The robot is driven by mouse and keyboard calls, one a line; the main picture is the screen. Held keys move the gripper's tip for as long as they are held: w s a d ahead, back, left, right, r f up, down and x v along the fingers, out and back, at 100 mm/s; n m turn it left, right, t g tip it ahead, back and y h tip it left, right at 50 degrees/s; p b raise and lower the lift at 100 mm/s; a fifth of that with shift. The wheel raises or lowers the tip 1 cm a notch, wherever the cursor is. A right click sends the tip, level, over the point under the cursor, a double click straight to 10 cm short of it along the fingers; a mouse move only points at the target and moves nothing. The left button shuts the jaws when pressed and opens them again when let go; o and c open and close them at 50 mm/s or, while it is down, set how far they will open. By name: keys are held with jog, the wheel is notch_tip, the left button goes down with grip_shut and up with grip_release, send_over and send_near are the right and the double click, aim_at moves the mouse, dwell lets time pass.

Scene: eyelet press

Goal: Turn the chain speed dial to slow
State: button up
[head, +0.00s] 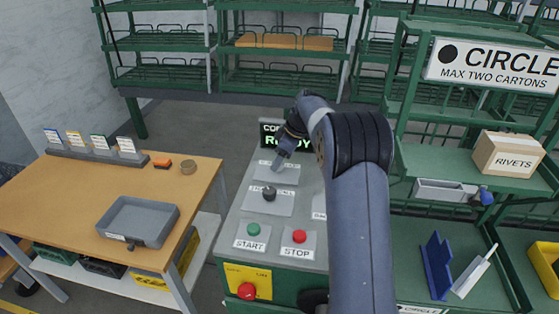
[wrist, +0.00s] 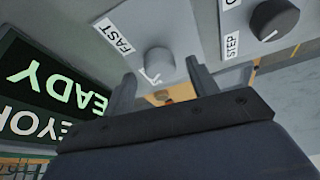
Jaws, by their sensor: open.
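The chain speed dial (wrist: 160,61) is a round grey knob with a white pointer mark, on a light grey plate in the wrist view. A FAST label (wrist: 113,38) lies at its upper left; I cannot read a SLOW label. My gripper (wrist: 161,74) is open, its two fingers on either side of the dial, with visible gaps. I cannot tell whether the fingertips reach down beside it. In the head view my gripper (head: 281,160) is over the upper part of the grey control panel (head: 233,222), and the dial is hidden there.
A second, dark knob (head: 269,193) stands nearby, with a STEP label (wrist: 231,45). The lit READY display (head: 270,138) rises behind my gripper. A green START button (head: 253,229), a red STOP button (head: 299,236) and a red mushroom button (head: 246,290) are nearer.

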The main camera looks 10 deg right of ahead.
jog(key=v, duration=0.9)
jog(key=shift+r+b, duration=0.25)
jog(key=shift+b, duration=0.15)
jog(key=shift+s+d+f, duration=0.1)
jog(key=p+x, duration=0.1)
jog(key=x, duration=0.9)
jog(key=shift+f, duration=0.3)
jog(key=shift+r, duration=0.1)
